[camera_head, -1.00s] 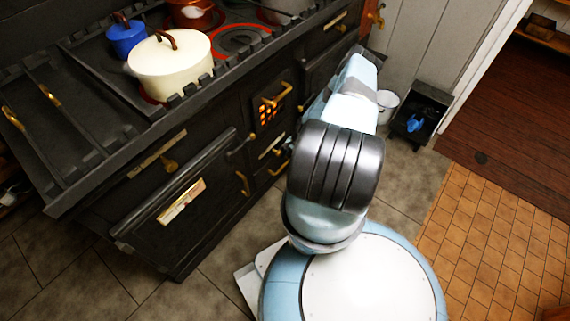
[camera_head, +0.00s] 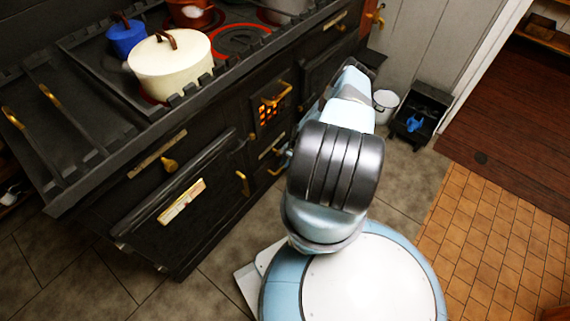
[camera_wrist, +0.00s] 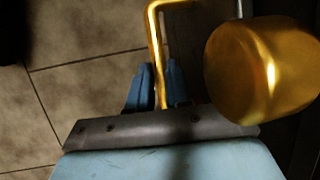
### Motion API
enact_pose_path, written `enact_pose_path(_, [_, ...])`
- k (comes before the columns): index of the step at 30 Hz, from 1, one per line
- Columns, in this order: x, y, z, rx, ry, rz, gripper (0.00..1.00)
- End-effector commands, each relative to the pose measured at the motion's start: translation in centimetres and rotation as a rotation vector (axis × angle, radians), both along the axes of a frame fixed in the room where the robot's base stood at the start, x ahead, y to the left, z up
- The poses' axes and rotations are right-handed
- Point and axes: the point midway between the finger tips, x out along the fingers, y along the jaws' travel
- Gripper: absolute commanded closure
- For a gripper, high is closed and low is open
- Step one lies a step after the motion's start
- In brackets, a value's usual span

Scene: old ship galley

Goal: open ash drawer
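A black range with brass handles fills the left of the head view. Below its glowing fire grate (camera_head: 268,112) are small dark drawer fronts, one with a low brass handle (camera_head: 276,169); which one is the ash drawer is not marked. In the wrist view the blue fingers of my gripper (camera_wrist: 159,86) stand close on both sides of a long brass handle (camera_wrist: 155,40) and appear shut on it. A large round brass knob (camera_wrist: 262,72) is just right of the fingers. In the head view my arm hides the gripper. The drawers look closed where visible.
A cream pot (camera_head: 170,68) and a blue pot (camera_head: 125,38) stand on the hob. A white bucket (camera_head: 385,104) and a dark scuttle (camera_head: 417,116) stand by the wall. The tiled floor (camera_head: 500,240) at right is clear.

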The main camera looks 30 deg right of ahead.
Motion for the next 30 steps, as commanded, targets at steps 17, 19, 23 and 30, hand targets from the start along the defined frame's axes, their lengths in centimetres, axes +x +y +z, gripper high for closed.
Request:
enact_pose_path(17, [-0.1,-0.1,0.0,0.0,0.0,-0.001,1.0])
enact_pose_path(19, [-0.1,0.1,0.0,0.001,0.001,-0.002,1.0])
enact_pose_path(23, [-0.6,-0.2,0.0,0.002,0.002,-0.002,1.0])
enact_pose_path(30, [-4.4,-1.7,0.0,0.004,0.005,-0.004,1.0])
